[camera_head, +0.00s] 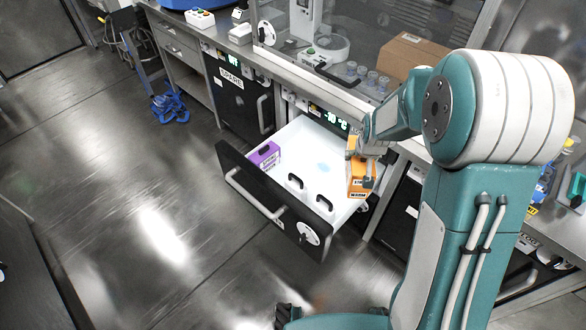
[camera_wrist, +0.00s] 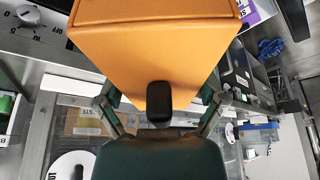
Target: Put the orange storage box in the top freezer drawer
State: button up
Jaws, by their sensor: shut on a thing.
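The orange storage box (camera_head: 358,180) is in my gripper (camera_head: 362,160), at the right side of the open freezer drawer (camera_head: 290,143). In the wrist view the orange box (camera_wrist: 150,45) fills the upper middle, with the gripper's fingers (camera_wrist: 158,100) along its sides. The box appears over the drawer's right edge; I cannot tell whether it touches the drawer. The drawer is pulled out, with a white interior, a black front (camera_head: 247,183) and a metal handle. A purple box (camera_head: 265,155) stands in its left part. My arm hides some of the drawer's right rear.
Black handles (camera_head: 296,182) show near the drawer's front. A closed cabinet labelled SPARE (camera_head: 232,80) is left of it. Above is a bench with a glass enclosure, a brown box (camera_head: 414,55) and small jars. The floor left of the drawer is clear; a blue coil (camera_head: 170,106) lies farther back.

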aim_at(284, 175)
jog(key=i+j, duration=0.2)
jog(key=j, duration=0.2)
jog(key=i+j, duration=0.2)
jog(key=j, duration=0.2)
jog(key=i+j, duration=0.25)
jog(key=j, duration=0.15)
jog(key=i+j, duration=0.2)
jog(key=j, duration=0.2)
jog(key=i+j, duration=0.2)
jog(key=j, duration=0.15)
jog(key=i+j, duration=0.2)
jog(key=j, duration=0.2)
jog(key=i+j, duration=0.25)
jog(key=j, duration=0.15)
